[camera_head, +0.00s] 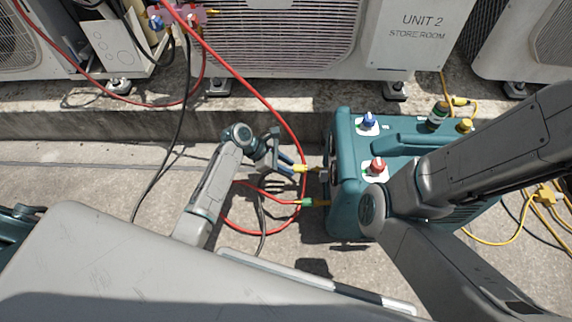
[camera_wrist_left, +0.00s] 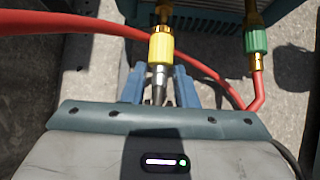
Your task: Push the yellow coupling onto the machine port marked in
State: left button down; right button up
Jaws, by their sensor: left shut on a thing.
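The yellow coupling (camera_wrist_left: 161,47) is held from behind by my left gripper (camera_wrist_left: 160,76), whose blue fingers are shut around its metal stem. In the head view the coupling (camera_head: 300,168) lies between my left gripper (camera_head: 291,166) and the left side of the teal machine (camera_head: 345,190). A brass fitting (camera_wrist_left: 164,14) is in line with the coupling's front end and seems to meet it; I cannot tell how far it is seated. The port markings cannot be read. A green coupling (camera_wrist_left: 256,41) sits on the other brass fitting, with a red hose behind it. My right gripper is out of view.
Red hoses (camera_head: 268,228) loop over the concrete beside the machine. A blue knob (camera_head: 368,119) and a red knob (camera_head: 377,164) are on its top. Condensers stand on a ledge behind. My right arm crosses over the machine. Yellow cords (camera_head: 541,205) lie at right.

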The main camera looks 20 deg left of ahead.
aim_at(299, 167)
pick_arm(q)
jog(key=shift+w+d+p, duration=0.25)
jog(key=shift+d+p, duration=0.5)
dwell(0.3)
jog(key=shift+d, duration=0.25)
dwell(0.4)
jog(key=shift+r+p, duration=0.1)
jog(key=shift+p, duration=0.85)
jog(key=shift+w+d+r+p, duration=0.1)
jog(key=shift+w+d+p, duration=0.2)
jog(key=shift+d+p, duration=0.35)
dwell(0.9)
jog(key=c, duration=1.1)
grip_release()
jog(key=shift+s, duration=0.1)
jog(key=shift+a, duration=0.1)
